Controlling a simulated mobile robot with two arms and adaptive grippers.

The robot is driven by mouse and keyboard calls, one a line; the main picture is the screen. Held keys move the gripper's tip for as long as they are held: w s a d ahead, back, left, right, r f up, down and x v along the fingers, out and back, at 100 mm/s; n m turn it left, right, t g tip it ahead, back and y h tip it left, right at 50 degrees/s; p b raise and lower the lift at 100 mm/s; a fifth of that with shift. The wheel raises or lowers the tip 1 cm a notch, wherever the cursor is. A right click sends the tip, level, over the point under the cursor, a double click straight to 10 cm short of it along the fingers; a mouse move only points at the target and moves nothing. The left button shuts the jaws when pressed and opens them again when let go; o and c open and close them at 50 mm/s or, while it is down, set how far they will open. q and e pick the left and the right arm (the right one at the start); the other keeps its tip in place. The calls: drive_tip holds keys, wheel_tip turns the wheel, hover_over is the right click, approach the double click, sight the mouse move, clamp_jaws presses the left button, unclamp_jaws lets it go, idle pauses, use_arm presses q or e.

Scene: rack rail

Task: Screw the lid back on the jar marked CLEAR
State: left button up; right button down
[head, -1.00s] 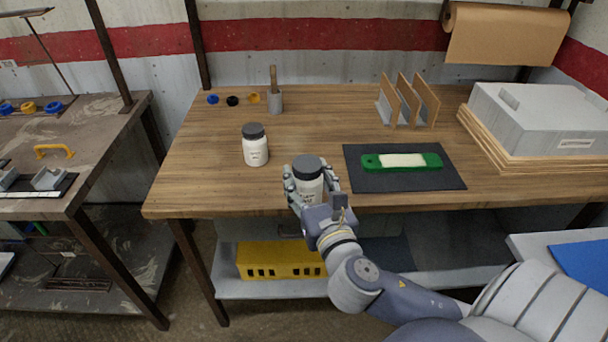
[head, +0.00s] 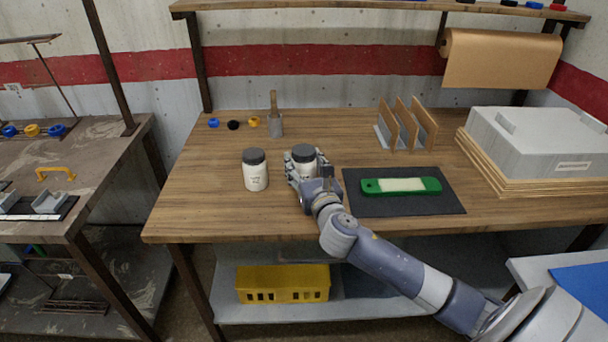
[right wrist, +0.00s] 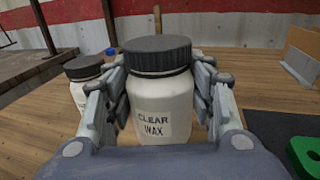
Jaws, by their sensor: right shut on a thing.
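The jar marked CLEAR WAX (right wrist: 158,108) is white with a dark grey lid (right wrist: 156,54) on its mouth; whether the lid is tight I cannot tell. In the head view this jar (head: 304,168) stands at the front middle of the bench, with its lid (head: 303,153) on top. My right gripper (head: 304,172) is shut on the jar's body, one finger on each side, also in the right wrist view (right wrist: 167,106). A second white jar (head: 256,176) with a dark lid stands to the left; its label is too small to read. My left gripper is not in view.
A green tool with a pale strip (head: 402,186) lies on a black mat (head: 420,207) to the right. A grey cup with a brush (head: 276,125) and small coloured rings (head: 233,125) stand behind. Upright dividers (head: 405,126) and a grey case (head: 545,135) are further right.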

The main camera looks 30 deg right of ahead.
sight(304, 176)
drive_tip(key=shift+r, duration=0.1)
drive_tip(key=shift+f+b, duration=0.35)
drive_tip(key=shift+f, duration=1.45)
drive_tip(key=c, duration=0.7)
unclamp_jaws()
drive_tip(key=shift+f, duration=0.15)
